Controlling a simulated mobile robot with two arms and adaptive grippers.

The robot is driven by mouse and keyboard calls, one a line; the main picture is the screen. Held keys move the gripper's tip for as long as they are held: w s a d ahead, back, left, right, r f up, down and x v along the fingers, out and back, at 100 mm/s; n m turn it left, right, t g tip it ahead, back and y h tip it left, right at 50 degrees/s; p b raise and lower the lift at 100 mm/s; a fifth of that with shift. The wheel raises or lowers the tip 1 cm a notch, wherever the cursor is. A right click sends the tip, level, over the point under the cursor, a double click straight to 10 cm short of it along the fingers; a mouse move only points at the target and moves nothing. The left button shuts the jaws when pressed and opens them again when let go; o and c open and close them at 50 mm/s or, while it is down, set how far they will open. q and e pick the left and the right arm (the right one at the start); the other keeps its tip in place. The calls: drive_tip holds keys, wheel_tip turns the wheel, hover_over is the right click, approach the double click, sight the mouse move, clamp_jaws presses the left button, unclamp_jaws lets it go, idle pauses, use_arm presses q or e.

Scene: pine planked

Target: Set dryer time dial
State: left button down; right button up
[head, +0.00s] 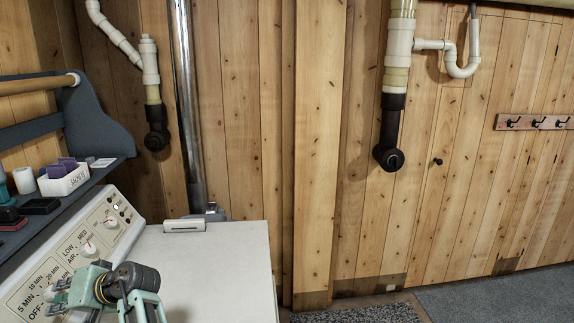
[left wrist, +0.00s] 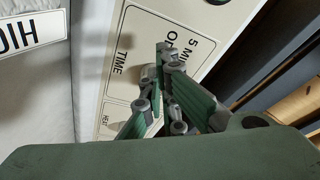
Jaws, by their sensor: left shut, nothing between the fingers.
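The dryer's sloped control panel (head: 35,285) is at the lower left of the head view. It is marked OFF, 5 MIN, 10 MIN and 20 MIN around the time dial (head: 49,293), which is mostly hidden by my left gripper. My left gripper (head: 58,297) is shut and empty, its fingertips right at the dial area; I cannot tell whether they touch the dial. In the left wrist view the shut fingertips (left wrist: 167,58) cover the dial beside the TIME label on the panel (left wrist: 120,75). My right gripper is not in view.
Two more knobs sit farther along the panel, a heat knob (head: 89,249) and a smaller one (head: 110,222). The white dryer top (head: 225,260) is mostly clear. A dark shelf (head: 75,198) with a white box (head: 64,181) and small items runs above the panel.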

use_arm(q)
drive_tip(key=shift+s+a+f, duration=0.15)
drive_tip(key=shift+a+f, duration=0.1)
drive_tip(key=shift+a, duration=0.2)
drive_tip(key=shift+s+a+f, duration=0.1)
drive_tip(key=shift+a+f, duration=0.15)
drive_tip(key=shift+a, duration=0.2)
drive_tip(key=shift+a+f, duration=0.1)
drive_tip(key=shift+a, duration=0.05)
drive_tip(key=shift+w+d, duration=0.15)
drive_tip(key=shift+d, duration=0.15)
drive_tip(key=shift+a, duration=0.15)
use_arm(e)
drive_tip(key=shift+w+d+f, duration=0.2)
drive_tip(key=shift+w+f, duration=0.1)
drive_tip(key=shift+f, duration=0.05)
use_arm(q)
drive_tip(key=shift+b, duration=0.3)
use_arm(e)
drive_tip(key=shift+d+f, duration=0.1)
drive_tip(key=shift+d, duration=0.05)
